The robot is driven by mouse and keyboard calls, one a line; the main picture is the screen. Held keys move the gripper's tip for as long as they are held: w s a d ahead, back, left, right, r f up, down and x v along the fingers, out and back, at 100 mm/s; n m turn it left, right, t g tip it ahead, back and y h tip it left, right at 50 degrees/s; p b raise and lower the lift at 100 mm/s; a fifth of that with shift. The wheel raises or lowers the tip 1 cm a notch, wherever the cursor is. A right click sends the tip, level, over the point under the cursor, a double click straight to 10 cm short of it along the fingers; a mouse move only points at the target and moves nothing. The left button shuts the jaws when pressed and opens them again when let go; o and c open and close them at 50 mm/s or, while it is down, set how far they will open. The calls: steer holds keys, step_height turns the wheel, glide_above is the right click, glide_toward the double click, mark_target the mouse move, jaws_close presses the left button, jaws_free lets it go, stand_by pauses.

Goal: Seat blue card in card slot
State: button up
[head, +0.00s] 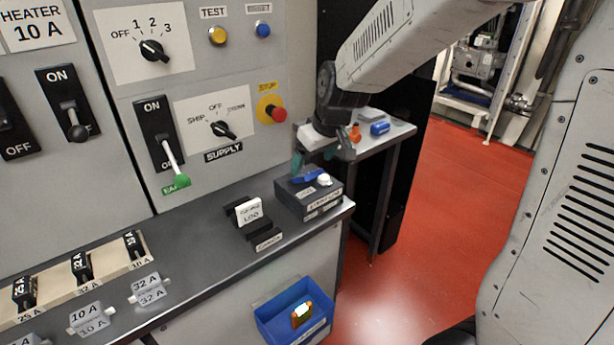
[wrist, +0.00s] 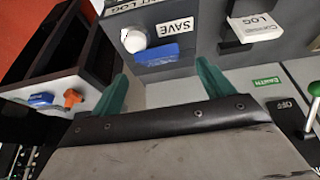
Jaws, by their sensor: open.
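A blue card (head: 307,176) is at the top of the dark event log box (head: 322,201) at the counter's right end. It also shows in the wrist view (wrist: 157,54), beside a white knob (wrist: 134,40) and a SAVE label. The card appears to be at the box's slot; I cannot tell how deep it sits, and the slot opening is hidden. My gripper (head: 314,161) is just above the box, its teal fingers apart. In the wrist view the open fingertips (wrist: 160,72) lie either side of the card, with nothing visibly held between them.
A white log card (head: 249,212) stands in a dark holder left of the box. The switch panel (head: 215,100) rises behind the counter. A side table (head: 398,131) at the right bears another blue piece (head: 380,128) and an orange piece (head: 354,133). A blue bin (head: 280,334) hangs below.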

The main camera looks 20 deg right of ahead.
mark_target(309, 173)
steer(key=x, duration=0.4)
steer(key=shift+d+f, duration=0.1)
steer(key=shift+f, duration=0.15)
steer(key=shift+c, duration=0.3)
steer(key=c, duration=1.1)
steer(key=shift+r, duration=0.1)
